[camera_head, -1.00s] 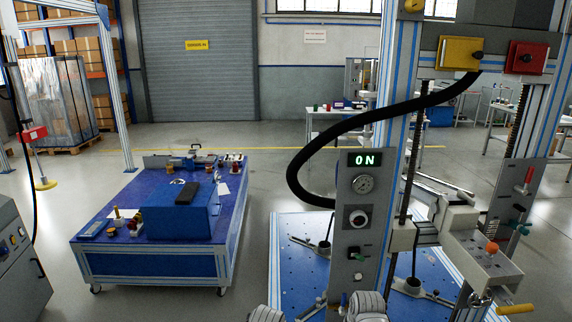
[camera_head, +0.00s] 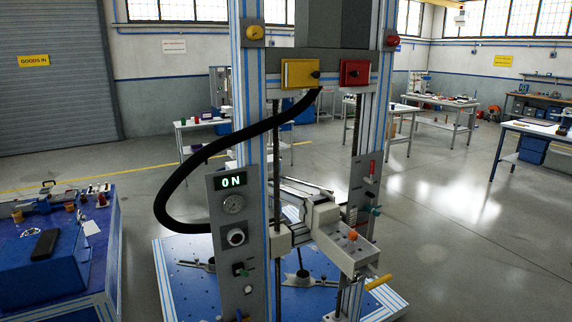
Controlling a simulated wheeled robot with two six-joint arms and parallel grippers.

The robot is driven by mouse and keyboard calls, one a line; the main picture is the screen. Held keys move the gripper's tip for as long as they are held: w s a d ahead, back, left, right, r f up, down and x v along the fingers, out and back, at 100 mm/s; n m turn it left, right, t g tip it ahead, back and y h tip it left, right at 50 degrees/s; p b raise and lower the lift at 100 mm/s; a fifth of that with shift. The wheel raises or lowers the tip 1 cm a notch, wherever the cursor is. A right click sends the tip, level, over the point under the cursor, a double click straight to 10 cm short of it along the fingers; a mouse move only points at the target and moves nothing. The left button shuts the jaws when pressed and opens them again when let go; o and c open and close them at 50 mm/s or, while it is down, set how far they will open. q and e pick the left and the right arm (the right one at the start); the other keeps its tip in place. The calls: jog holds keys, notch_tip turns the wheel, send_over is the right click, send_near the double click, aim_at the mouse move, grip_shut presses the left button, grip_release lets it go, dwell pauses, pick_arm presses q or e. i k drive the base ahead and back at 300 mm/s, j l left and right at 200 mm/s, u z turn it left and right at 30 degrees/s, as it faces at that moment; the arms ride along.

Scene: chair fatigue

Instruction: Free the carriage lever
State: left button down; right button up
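The test machine's carriage (camera_head: 350,255) is a light grey block riding between the upright columns, right of the control panel. An orange knob (camera_head: 352,236) stands on its top. A yellow-handled lever (camera_head: 378,282) sticks out at its lower right. I cannot tell which of these is the carriage lever or what holds it. A red handle (camera_head: 372,168) and a teal knob (camera_head: 375,210) sit on the right column's plate. Neither of my grippers shows in the head view now.
The control panel (camera_head: 235,210) has a green "ON" display and a gauge. A black hose (camera_head: 180,180) loops out left from the machine top. The blue perforated base plate (camera_head: 190,285) spreads below. Floor at right is clear.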

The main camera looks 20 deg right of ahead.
aim_at(372, 171)
jog(key=i+l+z, duration=0.1)
jog(key=z, duration=0.35)
jog(key=i+l+z, duration=0.1)
jog(key=z, duration=0.35)
jog(key=i+l+z, duration=0.1)
jog(key=z, duration=0.4)
jog(key=i+l, duration=0.05)
jog(key=l, duration=0.05)
